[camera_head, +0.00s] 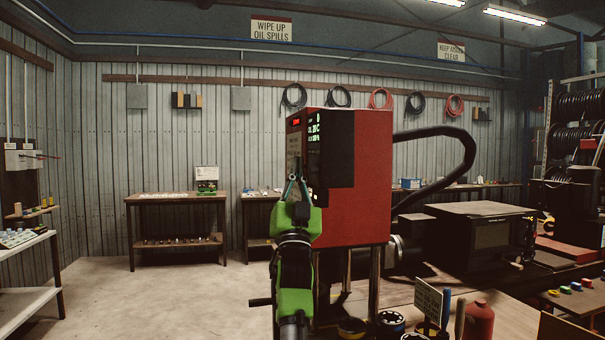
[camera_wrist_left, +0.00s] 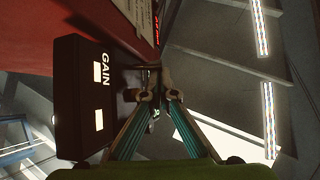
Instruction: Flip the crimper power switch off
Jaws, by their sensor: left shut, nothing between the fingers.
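The red crimper (camera_head: 372,190) stands on the bench in the middle of the head view. Its narrow dark front carries a lit display (camera_head: 314,125). My left gripper (camera_head: 297,180), green with slim fingers, is raised in front of that face, shut and empty. In the left wrist view its fingertips (camera_wrist_left: 158,97) meet beside a black box marked GAIN (camera_wrist_left: 82,135) on the red housing. A small metal lever-like part (camera_wrist_left: 147,67) shows just beyond the fingertips; I cannot tell if it is the power switch, its position, or whether they touch. My right gripper is out of view.
A thick black hose (camera_head: 470,150) loops from the crimper's right side. A dark box-shaped machine (camera_head: 480,235) stands right of it. A red bottle (camera_head: 479,320) and a small sign (camera_head: 428,300) stand on the near bench. The floor at left (camera_head: 170,300) is clear.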

